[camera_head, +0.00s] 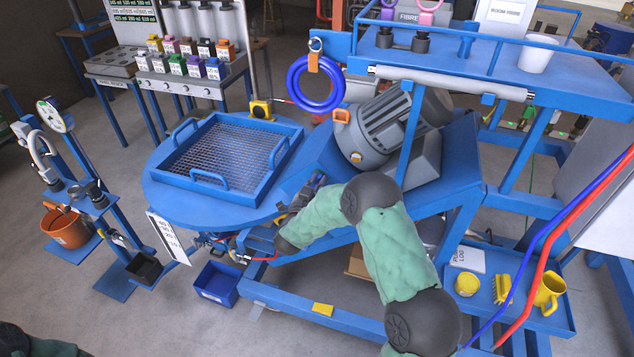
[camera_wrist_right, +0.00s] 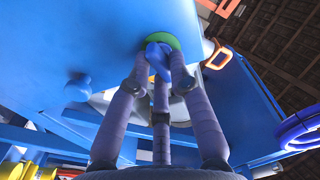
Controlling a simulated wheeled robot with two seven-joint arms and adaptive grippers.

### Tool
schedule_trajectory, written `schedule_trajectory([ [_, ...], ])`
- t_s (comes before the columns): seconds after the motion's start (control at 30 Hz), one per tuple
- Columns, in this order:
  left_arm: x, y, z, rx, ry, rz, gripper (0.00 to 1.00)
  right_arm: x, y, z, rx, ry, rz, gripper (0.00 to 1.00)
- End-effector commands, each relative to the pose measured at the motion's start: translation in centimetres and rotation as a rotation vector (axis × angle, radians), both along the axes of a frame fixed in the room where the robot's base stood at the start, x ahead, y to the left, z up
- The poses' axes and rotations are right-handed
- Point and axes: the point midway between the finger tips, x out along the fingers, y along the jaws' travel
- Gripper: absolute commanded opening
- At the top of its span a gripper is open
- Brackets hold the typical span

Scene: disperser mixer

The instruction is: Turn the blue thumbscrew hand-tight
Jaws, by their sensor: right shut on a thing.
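The blue thumbscrew (camera_wrist_right: 156,54) shows in the right wrist view, set against a green ring (camera_wrist_right: 168,43) on the blue surface of the machine. The fingers of my right gripper (camera_wrist_right: 162,75) close around it from below and hold it. The thumbscrew cannot be made out in the head view. My left gripper is out of view.
A blue mesh tray (camera_head: 222,158) sits on the round table. A grey motor (camera_head: 380,128) stands right of it, with a hanging blue ring (camera_head: 314,84) above. A blue bin (camera_head: 217,283) is on the floor.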

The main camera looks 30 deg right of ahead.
Motion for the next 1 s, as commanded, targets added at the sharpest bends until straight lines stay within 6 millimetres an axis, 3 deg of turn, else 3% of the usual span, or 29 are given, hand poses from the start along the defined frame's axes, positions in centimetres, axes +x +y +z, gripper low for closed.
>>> schedule_trajectory([
  [1.0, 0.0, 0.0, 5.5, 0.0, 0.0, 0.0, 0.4, 0.2, 0.2, 0.5, -0.619, 0.731, 0.0, 0.0],
])
